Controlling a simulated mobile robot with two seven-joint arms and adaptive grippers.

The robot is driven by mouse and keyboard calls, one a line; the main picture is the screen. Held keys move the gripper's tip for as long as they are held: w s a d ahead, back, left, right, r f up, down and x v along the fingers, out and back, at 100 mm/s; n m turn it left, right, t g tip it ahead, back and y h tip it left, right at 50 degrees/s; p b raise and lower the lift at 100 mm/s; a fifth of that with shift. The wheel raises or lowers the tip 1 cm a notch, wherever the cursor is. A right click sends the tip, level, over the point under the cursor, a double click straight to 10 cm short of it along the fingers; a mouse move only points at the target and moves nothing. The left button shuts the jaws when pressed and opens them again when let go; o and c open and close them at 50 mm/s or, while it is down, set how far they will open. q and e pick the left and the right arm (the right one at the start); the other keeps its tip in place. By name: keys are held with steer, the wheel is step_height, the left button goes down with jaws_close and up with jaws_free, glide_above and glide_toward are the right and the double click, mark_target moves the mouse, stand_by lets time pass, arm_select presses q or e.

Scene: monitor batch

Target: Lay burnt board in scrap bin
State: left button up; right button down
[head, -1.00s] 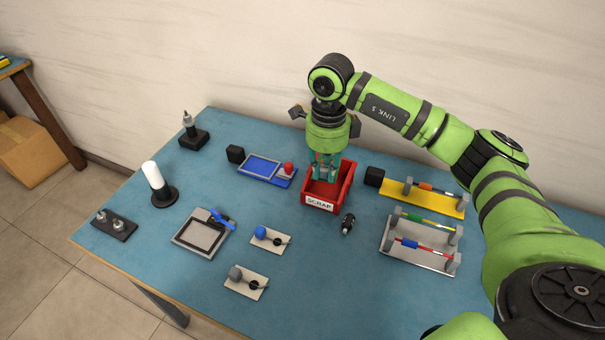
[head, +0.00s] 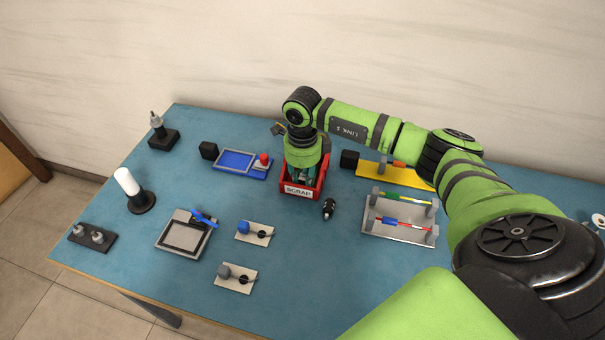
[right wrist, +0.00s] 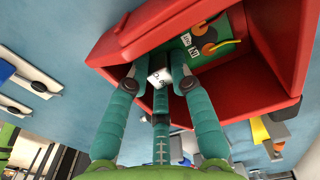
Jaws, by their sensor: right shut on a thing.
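The red scrap bin (head: 323,172) stands on the table with a white SCRAP label at its front. My right gripper (head: 303,178) points down into it, partly hidden by the bin walls. In the right wrist view the bin (right wrist: 135,38) surrounds the teal fingertips (right wrist: 158,68). The fingers are shut on a small white lettered piece. A green board (right wrist: 213,42) with a dark burnt-looking mark and small labels is inside the bin, just beyond the fingertips. The white piece seems to belong to the board, but the join is hidden. My left gripper is not in view.
A small black object (head: 329,209) lies just in front of the bin. A blue tray (head: 236,161) is to its left, and a yellow rack (head: 375,171) and grey rack (head: 400,232) are to its right.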

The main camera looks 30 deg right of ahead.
mark_target(302, 177)
steer(key=shift+f, duration=0.1)
steer(key=c, duration=1.1)
jaws_free()
step_height(302, 177, up, 12)
steer(key=shift+r+b, duration=0.15)
steer(key=shift+b, duration=0.55)
